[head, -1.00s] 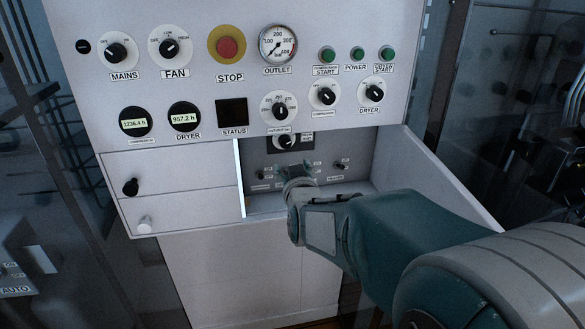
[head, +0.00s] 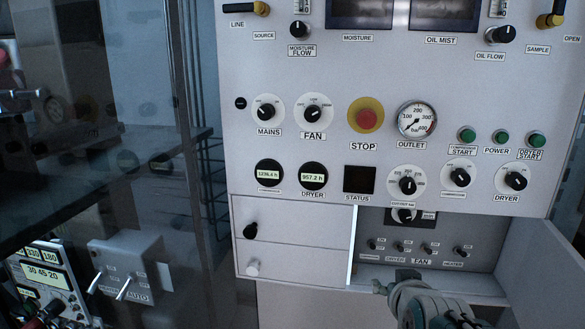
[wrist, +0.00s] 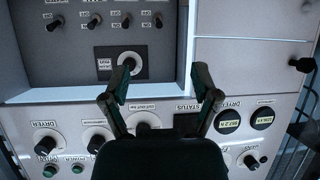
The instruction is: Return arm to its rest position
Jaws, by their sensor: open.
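My gripper (head: 392,282) is at the lower right of the head view, in front of the open compartment (head: 425,255) at the panel's lower right. In the wrist view, which shows the panel upside down, the two fingers of my gripper (wrist: 163,75) are spread apart with nothing between them. The row of small toggle switches (head: 415,248) in the compartment is in clear view.
The control panel (head: 350,90) carries knobs, a red stop button (head: 366,118) and a gauge (head: 417,119). A toggle box (head: 125,268) stands at lower left.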

